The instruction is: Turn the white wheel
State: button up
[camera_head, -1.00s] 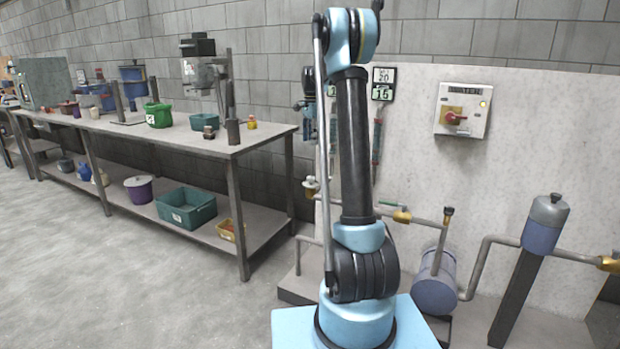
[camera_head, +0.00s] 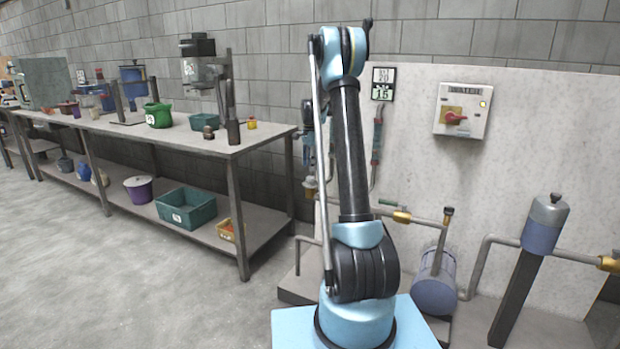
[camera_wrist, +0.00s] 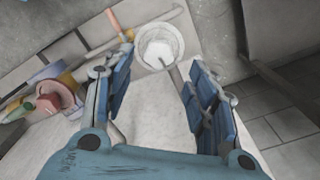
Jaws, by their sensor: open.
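A round white wheel-like part (camera_wrist: 160,44) with a paler disc inside its rim shows near the top middle in the wrist view. A thin grey rod runs from its lower edge toward the space between my fingers. My gripper (camera_wrist: 160,62) is open and empty, with one blue-padded finger on each side of the picture. The white part lies beyond the fingertips, roughly centred between them; I cannot tell the exact distance. In the head view I cannot make out the white wheel, and my arm hides part of the pipework.
A pale wall panel carries a switch box (camera_head: 462,110) with a red knob. Pipes, a blue-grey tank (camera_head: 435,283) and a capped cylinder (camera_head: 546,222) stand at the right. A workbench (camera_head: 180,138) with containers is at the left. Open floor lies in front of it.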

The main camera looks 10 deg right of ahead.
aim_at(311, 180)
jog(key=shift+f, duration=2.95)
jog(key=c, duration=1)
